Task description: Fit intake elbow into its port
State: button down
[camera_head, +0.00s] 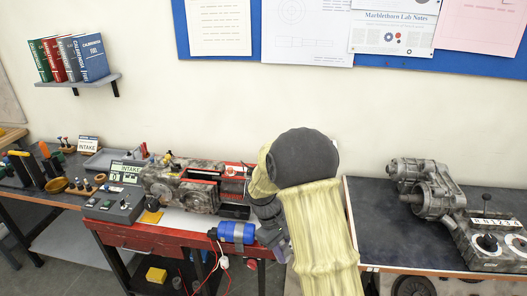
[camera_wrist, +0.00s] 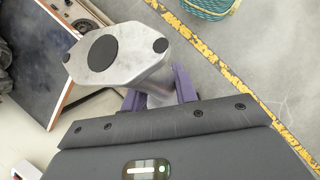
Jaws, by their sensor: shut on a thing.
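My gripper (camera_wrist: 160,92), with purple fingers, is shut on a grey metal part that looks like the intake elbow (camera_wrist: 128,78). The elbow's flat flange, with a dark round opening in the middle and a dark hole near each end, faces the wrist camera. In the head view my gripper (camera_head: 279,246) is at the right front of the red bench, mostly behind my own arm, and I cannot make out the elbow there. The grey engine-like chassis assembly (camera_head: 200,186) sits on the red bench, left of my gripper. I cannot tell which opening is the port.
A blue cylinder (camera_head: 236,232) with red wires lies at the red bench's front edge (camera_head: 165,231), close to my gripper. Another metal assembly (camera_head: 428,190) sits on the right table (camera_head: 375,215), past a gap.

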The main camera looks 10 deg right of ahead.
notch_tip(320, 180, down, 18)
jog(key=m+g+y, duration=0.1)
jog(key=m+y, duration=0.1)
jog(key=m, duration=0.4)
jog(key=shift+w+d+f+m+g, duration=0.2)
jog(key=shift+w+d+m+g, duration=0.1)
jog(key=shift+w+g, duration=0.1)
